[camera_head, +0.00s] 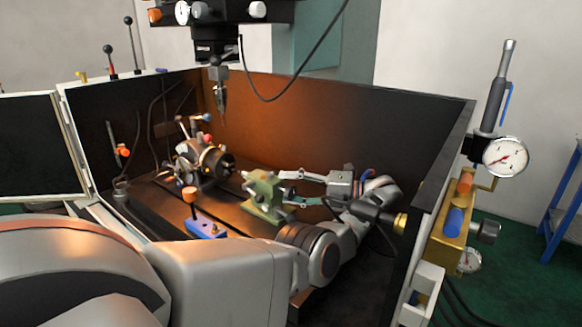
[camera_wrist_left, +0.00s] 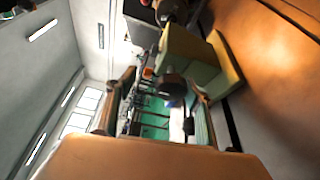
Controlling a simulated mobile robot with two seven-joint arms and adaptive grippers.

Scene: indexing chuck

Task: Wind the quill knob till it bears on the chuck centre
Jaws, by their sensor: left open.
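The green tailstock (camera_head: 264,195) stands on the machine bed, facing the chuck (camera_head: 205,160) across a gap. In the left wrist view the tailstock (camera_wrist_left: 190,55) shows close up, with the dark round quill knob (camera_wrist_left: 172,88) on its near side. My left gripper (camera_head: 285,187) reaches in from the right of the tailstock, its fingers open and pointing at the knob end. In the wrist view the knob lies between the two spread fingers (camera_wrist_left: 160,108); contact cannot be told. Whether the quill tip touches the chuck centre is too small to tell. My right gripper is not in view.
Dark enclosure walls (camera_head: 330,130) surround the bed. A blue block (camera_head: 205,227) with an orange knob stands in front of the chuck. A spindle with a pointed tool (camera_head: 220,95) hangs above. A gauge (camera_head: 506,157) is on the right wall.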

